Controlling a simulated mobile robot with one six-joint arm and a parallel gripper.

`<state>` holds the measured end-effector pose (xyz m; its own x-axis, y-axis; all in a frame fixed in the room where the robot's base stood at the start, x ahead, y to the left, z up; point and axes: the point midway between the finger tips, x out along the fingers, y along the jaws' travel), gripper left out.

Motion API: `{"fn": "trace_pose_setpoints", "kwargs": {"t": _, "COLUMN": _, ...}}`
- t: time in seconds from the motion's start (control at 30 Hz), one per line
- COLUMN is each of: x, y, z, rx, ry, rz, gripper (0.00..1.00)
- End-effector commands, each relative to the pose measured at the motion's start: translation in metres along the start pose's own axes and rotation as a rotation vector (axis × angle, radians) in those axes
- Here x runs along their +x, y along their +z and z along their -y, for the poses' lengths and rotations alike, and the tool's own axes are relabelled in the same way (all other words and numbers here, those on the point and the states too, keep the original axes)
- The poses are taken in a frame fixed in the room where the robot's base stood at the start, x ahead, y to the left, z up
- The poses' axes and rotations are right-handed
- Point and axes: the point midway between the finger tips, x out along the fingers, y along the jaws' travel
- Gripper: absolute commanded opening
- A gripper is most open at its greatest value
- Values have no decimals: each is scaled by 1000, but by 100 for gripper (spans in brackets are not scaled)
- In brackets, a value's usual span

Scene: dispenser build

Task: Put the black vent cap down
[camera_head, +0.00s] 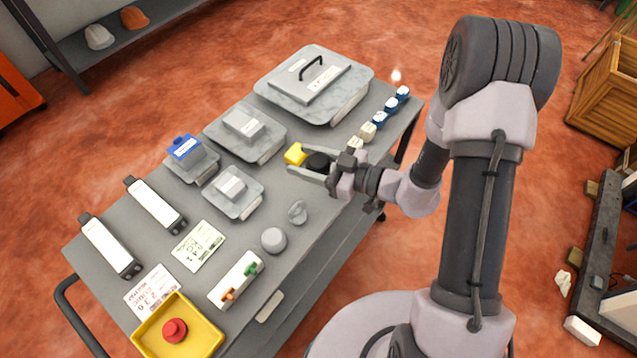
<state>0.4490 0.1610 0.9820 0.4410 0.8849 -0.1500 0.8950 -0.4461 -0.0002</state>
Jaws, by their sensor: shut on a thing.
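The black vent cap (317,161) is a small dark round piece near the right edge of the grey cart top. My gripper (308,164) reaches in from the right and is shut on the cap, with one finger on either side of it. Whether the cap touches the cart top or hangs just above it, I cannot tell. A yellow block (295,154) shows right beside the far finger, to the left of the cap.
Some bare surface lies left of my gripper.

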Motion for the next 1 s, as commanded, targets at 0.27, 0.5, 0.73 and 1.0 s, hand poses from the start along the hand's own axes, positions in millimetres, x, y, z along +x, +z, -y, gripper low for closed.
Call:
{"fn": "trace_pose_setpoints", "kwargs": {"t": 0.27, "x": 1, "y": 10, "z": 0, "rx": 1, "ry": 2, "rz": 0, "gripper": 1}}
{"fn": "trace_pose_setpoints", "kwargs": {"t": 0.5, "x": 9, "y": 64, "z": 0, "rx": 2, "ry": 3, "rz": 1, "gripper": 1}}
{"fn": "trace_pose_setpoints", "kwargs": {"t": 0.73, "x": 14, "y": 97, "z": 0, "rx": 1, "ry": 4, "rz": 0, "gripper": 1}}
{"fn": "trace_pose_setpoints", "kwargs": {"t": 1.0, "x": 14, "y": 98, "z": 0, "rx": 1, "ry": 4, "rz": 0, "gripper": 1}}
